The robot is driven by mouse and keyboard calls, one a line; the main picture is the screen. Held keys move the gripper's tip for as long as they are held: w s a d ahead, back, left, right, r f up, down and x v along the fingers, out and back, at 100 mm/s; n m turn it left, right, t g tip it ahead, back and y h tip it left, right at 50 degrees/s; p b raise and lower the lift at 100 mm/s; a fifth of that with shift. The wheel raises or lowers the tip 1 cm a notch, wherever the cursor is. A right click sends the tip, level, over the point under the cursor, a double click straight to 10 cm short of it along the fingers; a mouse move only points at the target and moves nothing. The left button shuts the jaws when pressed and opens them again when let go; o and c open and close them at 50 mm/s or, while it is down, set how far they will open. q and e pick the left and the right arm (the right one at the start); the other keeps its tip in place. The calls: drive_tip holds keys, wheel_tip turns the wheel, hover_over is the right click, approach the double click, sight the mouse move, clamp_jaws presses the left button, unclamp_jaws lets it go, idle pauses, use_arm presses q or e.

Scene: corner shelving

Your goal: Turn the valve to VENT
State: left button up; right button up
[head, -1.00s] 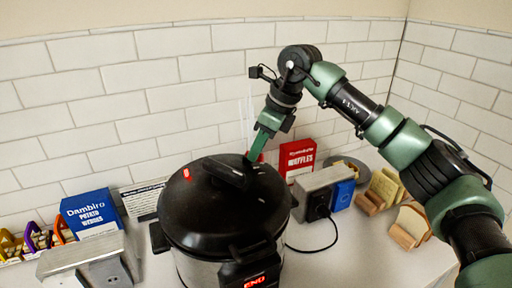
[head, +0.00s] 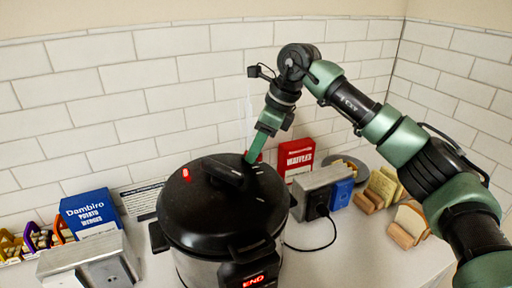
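The pressure cooker (head: 212,222) stands on the counter with its black lid on. The valve's setting and any VENT label are not readable. A thin pale streak, perhaps steam, rises beside the gripper. My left gripper is not in view.
The display (head: 254,280) reads END in red. A blue potato box (head: 90,214) and a metal toaster (head: 90,262) are at left. A red waffles box (head: 296,157), another toaster (head: 318,190) and bread slices (head: 382,186) are at right. Tiled walls close the back.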

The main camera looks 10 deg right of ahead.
drive_tip(key=b+v, duration=0.2)
drive_tip(key=v, duration=0.5)
drive_tip(key=shift+r, duration=0.35)
drive_tip(key=shift+d, duration=0.1)
